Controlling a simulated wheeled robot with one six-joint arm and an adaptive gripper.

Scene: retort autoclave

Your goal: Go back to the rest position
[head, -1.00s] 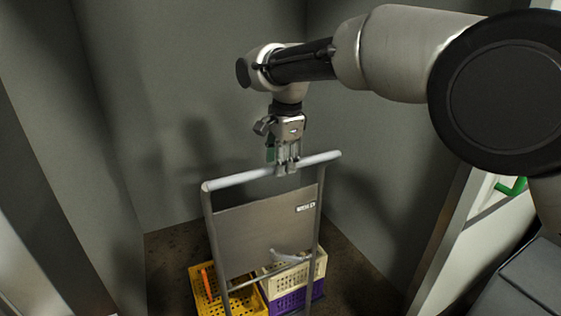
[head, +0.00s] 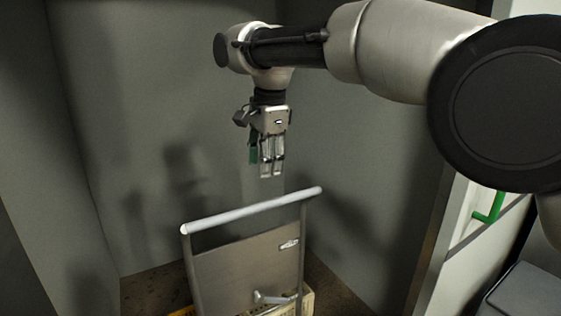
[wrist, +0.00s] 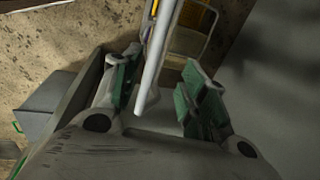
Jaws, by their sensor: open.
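My gripper (head: 268,172) hangs pointing down in the head view, above the push handle of a metal cart and clear of it. In the wrist view my gripper (wrist: 160,88) has its green-padded fingers spread apart with nothing held between them. The cart's pale handle bar (head: 250,209) runs across below the fingertips. In the wrist view the handle bar (wrist: 158,60) shows beyond the fingers, in the gap between them. The cart's grey back panel (head: 240,272) stands upright under the bar.
Grey walls (head: 350,160) close in behind and on both sides of the cart. A cream crate (head: 308,300) shows partly at the cart's foot. At the right are a white frame with a green handle (head: 489,208) and a dark grey box (head: 525,295).

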